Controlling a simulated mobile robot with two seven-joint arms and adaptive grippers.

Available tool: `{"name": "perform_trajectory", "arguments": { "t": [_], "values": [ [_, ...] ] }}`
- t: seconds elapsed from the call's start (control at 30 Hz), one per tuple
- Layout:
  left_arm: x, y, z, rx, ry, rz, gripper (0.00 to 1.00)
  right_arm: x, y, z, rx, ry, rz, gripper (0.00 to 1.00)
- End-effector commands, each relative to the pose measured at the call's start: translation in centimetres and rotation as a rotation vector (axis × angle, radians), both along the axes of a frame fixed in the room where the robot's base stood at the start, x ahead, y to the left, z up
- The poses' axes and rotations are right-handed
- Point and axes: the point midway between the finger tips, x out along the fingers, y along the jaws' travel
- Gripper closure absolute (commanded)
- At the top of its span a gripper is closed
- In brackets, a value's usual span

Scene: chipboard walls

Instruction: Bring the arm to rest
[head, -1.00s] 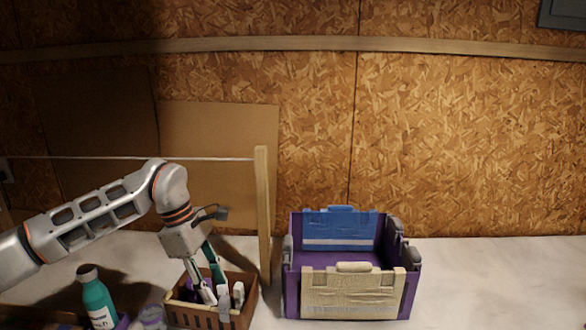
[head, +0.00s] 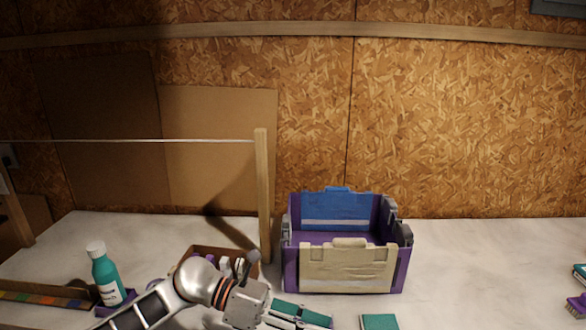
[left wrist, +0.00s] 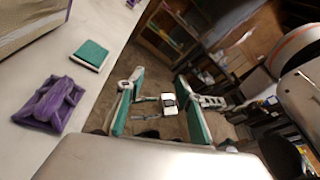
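My left arm comes in at the bottom of the head view. My left gripper (head: 300,316) is low in front of the purple crate (head: 290,268), with its fingers pointing right. The left wrist view shows its two green-padded fingers (left wrist: 158,82) spread apart, with nothing held between them. The fingers point out past the table edge, over the floor below. My right arm and right gripper are in neither view.
A brown basket (head: 205,251) with items is partly behind my arm. A teal bottle (head: 105,275) stands left. A teal block (head: 380,322) lies at front; a purple object (left wrist: 50,106) shows in the wrist view. A wooden post (head: 263,195) stands behind. Table right of the crate is mostly clear.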

Motion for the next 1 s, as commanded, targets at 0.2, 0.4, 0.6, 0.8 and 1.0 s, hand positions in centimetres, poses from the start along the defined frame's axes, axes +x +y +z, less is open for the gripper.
{"name": "perform_trajectory", "arguments": {
  "t": [0.2,0.4,0.6,0.8,1.0],
  "values": [
    [-0.2,-1.7,2.5,-0.35,0.431,0.251,0.63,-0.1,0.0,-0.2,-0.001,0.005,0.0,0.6],
    [2.5,1.6,1.5,-0.623,0.877,0.515,0.63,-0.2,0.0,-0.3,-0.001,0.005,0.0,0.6],
    [4.1,8.0,-4.7,-0.861,1.35,0.804,0.63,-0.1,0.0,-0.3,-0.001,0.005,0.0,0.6],
    [1.5,15.5,-15.0,-1.074,1.826,1.111,0.63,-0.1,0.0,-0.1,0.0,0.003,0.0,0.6],
    [-5.2,21.3,-24.4,-1.238,2.205,1.385,0.63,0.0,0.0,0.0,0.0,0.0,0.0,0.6]
  ]
}}
